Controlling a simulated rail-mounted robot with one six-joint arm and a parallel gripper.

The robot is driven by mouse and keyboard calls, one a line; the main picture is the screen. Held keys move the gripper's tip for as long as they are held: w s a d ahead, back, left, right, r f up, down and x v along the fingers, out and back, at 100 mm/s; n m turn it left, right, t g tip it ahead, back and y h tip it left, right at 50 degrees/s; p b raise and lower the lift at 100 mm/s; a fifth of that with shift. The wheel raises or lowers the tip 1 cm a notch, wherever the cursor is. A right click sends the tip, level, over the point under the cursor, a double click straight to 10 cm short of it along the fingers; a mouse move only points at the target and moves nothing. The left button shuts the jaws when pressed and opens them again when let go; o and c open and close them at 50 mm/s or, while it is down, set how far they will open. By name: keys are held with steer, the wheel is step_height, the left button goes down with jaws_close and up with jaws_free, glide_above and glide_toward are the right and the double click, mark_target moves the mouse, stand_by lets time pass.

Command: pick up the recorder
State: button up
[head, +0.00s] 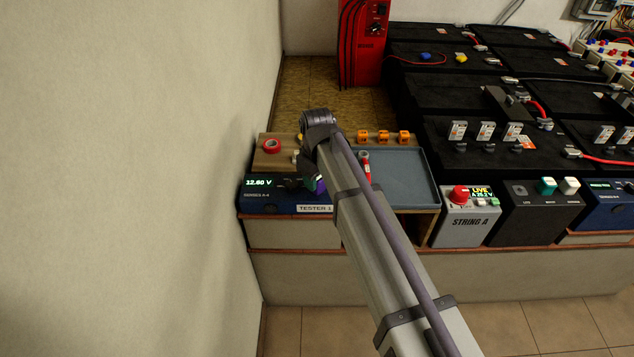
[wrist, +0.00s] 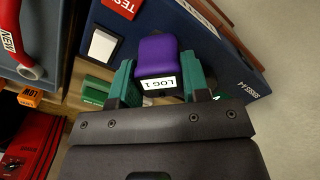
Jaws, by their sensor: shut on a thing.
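The recorder (wrist: 158,52) is a small purple block with a white "LOG 1" label, in the middle of the wrist view. My gripper (wrist: 157,72) has its two green fingers on either side of it and is shut on it. In the head view my arm hides most of the gripper, and only a bit of purple recorder (head: 319,184) shows, in front of the blue tester (head: 258,203). The tester's blue case (wrist: 232,68) lies behind the recorder in the wrist view. I cannot tell whether the recorder touches it.
Orange tags (head: 383,136) stand behind a grey tray (head: 408,178) to the right. A bare wall (head: 150,180) is close on the left. Black batteries (head: 450,95) fill the right.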

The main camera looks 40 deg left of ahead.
steer(key=c, duration=0.3)
step_height(320, 180, up, 11)
steer(key=p, duration=1)
steer(key=shift+f+p, duration=0.2)
steer(key=shift+p, duration=0.1)
steer(key=shift+c, duration=0.2)
